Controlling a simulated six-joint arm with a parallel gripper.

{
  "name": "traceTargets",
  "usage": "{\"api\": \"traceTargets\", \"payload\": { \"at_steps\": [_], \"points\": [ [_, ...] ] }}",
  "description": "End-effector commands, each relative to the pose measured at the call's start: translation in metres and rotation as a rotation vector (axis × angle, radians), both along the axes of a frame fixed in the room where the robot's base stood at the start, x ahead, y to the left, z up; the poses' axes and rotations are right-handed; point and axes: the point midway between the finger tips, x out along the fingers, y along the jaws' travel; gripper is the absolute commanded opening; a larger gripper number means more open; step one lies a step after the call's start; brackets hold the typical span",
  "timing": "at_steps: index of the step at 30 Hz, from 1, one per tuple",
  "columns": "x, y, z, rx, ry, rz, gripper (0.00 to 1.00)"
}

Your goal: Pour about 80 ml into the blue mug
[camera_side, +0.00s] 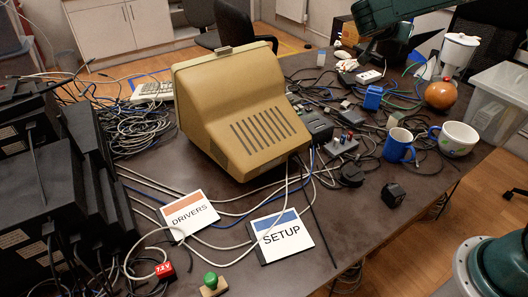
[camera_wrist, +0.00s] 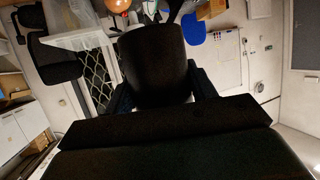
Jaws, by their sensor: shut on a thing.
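The blue mug (camera_side: 398,147) stands upright on the dark table, right of centre in the side view. Its inside is too small to read. My gripper (camera_wrist: 162,92) is shut on a dark, rounded container (camera_wrist: 150,58), which fills the middle of the wrist view between the two fingers. Its mouth and contents are hidden. In the side view my green wrist shows at the top edge, above and behind the mug and well apart from it. The held container is hard to make out there.
A white cup with a blue handle (camera_side: 455,138) stands just right of the mug. An orange ball (camera_side: 440,96) and a white vessel (camera_side: 459,53) are behind. A beige monitor (camera_side: 232,110) stands to the left. Cables and small devices crowd the table; a clear bin (camera_side: 497,103) is at right.

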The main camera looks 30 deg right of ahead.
Motion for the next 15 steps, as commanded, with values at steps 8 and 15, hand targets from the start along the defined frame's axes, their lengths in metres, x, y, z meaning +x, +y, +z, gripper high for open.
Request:
{"api": "traceTargets", "payload": {
  "at_steps": [8,15],
  "points": [
    [-0.010,0.008,0.019,-0.001,-0.005,-0.137,0.14],
    [-0.017,0.014,0.028,-0.001,-0.003,-0.210,0.14]
  ]
}}
